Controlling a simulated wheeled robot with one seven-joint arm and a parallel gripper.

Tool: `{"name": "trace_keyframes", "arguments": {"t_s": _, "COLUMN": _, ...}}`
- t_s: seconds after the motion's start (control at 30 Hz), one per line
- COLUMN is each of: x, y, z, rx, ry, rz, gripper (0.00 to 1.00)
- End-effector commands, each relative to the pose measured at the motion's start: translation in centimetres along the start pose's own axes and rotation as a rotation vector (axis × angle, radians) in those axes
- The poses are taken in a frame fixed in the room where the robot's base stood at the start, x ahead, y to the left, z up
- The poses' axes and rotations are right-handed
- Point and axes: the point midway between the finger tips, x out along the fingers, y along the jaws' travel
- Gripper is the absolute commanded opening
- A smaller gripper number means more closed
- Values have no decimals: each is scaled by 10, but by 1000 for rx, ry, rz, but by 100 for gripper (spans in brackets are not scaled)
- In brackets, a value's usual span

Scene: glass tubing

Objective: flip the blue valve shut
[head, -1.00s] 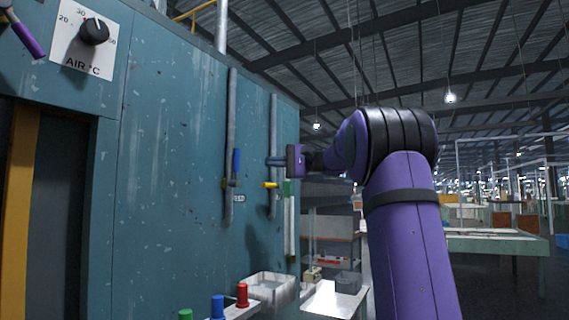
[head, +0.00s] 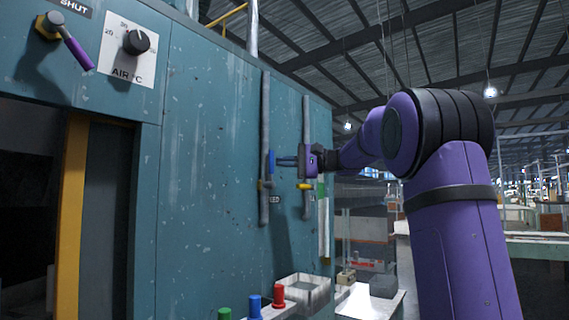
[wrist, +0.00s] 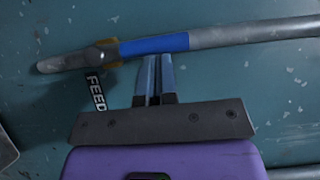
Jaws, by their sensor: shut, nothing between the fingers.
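The blue valve handle (head: 271,163) stands upright along the left vertical pipe, above its brass valve body (head: 265,185). In the wrist view the blue handle (wrist: 155,45) lies in line with the pipe, with the valve body (wrist: 108,53) at its left end. My gripper (head: 279,161) is just right of the handle at about mid-height in the head view. In the wrist view my gripper's fingers (wrist: 154,60) are shut together and empty, their tips close beside the handle. I cannot tell whether they touch it.
A yellow handle (head: 305,187) sits crosswise on the right pipe (head: 306,130), close to my gripper. A FEED label (wrist: 96,92) is beside the blue valve. A dial (head: 136,42) and purple lever (head: 78,54) are at upper left. Coloured buttons (head: 278,295) stand below.

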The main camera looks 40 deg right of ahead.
Motion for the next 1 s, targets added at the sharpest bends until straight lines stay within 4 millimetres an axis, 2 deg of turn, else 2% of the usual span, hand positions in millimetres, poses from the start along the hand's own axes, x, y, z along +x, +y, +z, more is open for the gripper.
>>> {"name": "trace_keyframes", "arguments": {"t_s": 0.67, "x": 4, "y": -3, "z": 7, "rx": -98, "ry": -1, "rz": 66, "gripper": 0}}
{"name": "trace_keyframes", "arguments": {"t_s": 1.0, "x": 13, "y": -8, "z": 20, "rx": -270, "ry": -2, "rz": 179, "gripper": 0}}
